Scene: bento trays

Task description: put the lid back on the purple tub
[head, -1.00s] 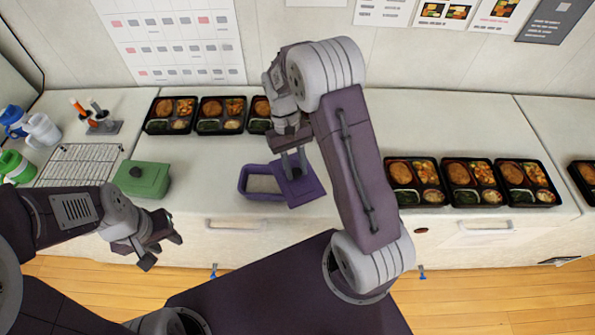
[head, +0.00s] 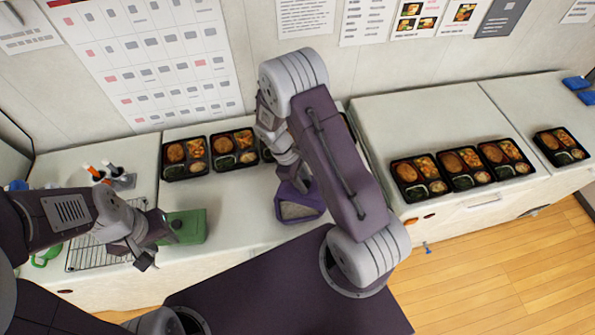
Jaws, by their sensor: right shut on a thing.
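The purple tub (head: 300,219) stands near the counter's front edge, and its pale inside shows. My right gripper (head: 293,179) is shut on the purple lid (head: 291,192). The lid is at the tub's back side, and most of the opening in front of it is uncovered. I cannot tell whether the lid touches the rim. My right arm hides part of the lid and the area to its right. My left gripper (head: 152,252) is empty, with its fingers apart, just left of the green tub.
The green lidded tub (head: 190,227) stands left of the purple one. A wire rack (head: 95,256) and a pen holder (head: 122,181) lie further left. Filled bento trays (head: 185,158) line the back, with several more (head: 462,169) on the right. Clear counter lies between the two tubs.

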